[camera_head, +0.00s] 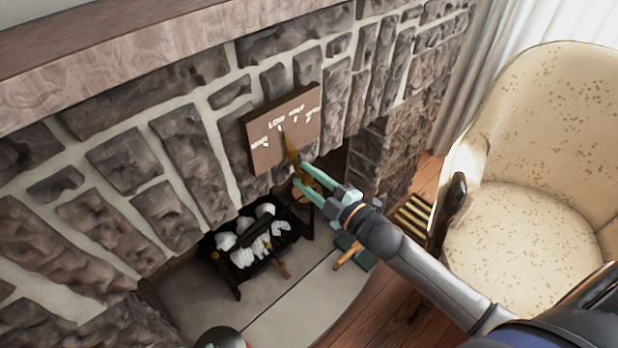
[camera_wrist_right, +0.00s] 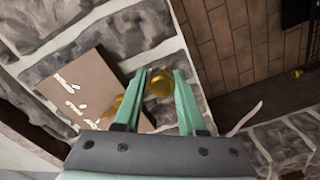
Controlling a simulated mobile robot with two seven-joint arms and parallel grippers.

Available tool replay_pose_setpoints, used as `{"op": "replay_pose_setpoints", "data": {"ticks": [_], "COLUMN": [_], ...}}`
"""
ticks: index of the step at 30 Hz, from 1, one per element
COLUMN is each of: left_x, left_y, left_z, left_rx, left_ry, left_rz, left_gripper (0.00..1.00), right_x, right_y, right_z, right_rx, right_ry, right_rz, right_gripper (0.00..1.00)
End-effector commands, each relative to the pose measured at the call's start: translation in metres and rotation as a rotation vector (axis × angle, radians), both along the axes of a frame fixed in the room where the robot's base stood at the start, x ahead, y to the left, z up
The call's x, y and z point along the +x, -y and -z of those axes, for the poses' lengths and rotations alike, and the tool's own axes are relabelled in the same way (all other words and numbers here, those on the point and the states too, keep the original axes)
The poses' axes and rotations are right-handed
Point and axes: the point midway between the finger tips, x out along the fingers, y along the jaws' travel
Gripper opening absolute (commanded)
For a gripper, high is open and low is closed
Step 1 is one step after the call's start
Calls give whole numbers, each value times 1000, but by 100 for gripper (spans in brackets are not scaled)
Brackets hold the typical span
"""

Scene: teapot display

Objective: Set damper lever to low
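A brown damper plate (camera_head: 262,157) with white labels and tick marks hangs on the stone fireplace front. "LOW" and "HALF" are partly readable; the outer labels are too small to read surely. The brass lever (camera_head: 291,147) runs from the plate's lower part down to my right gripper (camera_head: 304,173); its exact setting is unclear. In the wrist view, the plate (camera_wrist_right: 88,85) is at left and the lever's round brass knob (camera_wrist_right: 160,83) shows between the spread fingertips of my right gripper (camera_wrist_right: 160,78). Contact with the knob cannot be made out. My left gripper is not in view.
A wooden mantel (camera_head: 150,55) runs above the plate. Below is the firebox with a black grate (camera_head: 240,272) holding whitish logs. A cream armchair (camera_head: 535,235) stands at right, with the wooden floor (camera_head: 385,308) in front of the hearth.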

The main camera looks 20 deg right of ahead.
Motion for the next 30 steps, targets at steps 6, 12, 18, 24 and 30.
{"op": "replay_pose_setpoints", "data": {"ticks": [6, 12, 18, 24, 30], "left_x": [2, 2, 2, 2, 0], "left_y": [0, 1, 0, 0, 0], "left_z": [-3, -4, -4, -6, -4], "left_rx": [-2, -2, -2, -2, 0], "left_ry": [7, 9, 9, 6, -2], "left_rz": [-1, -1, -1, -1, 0], "left_gripper": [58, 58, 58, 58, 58], "right_x": [0, 0, -9, -38, -73], "right_y": [1, 2, 5, 15, 28], "right_z": [0, 2, 2, 3, 3], "right_rx": [1, 0, 1, 1, 1], "right_ry": [-2, -6, -7, -10, -10], "right_rz": [3, 5, 5, 5, 5], "right_gripper": [63, 63, 63, 63, 63]}}
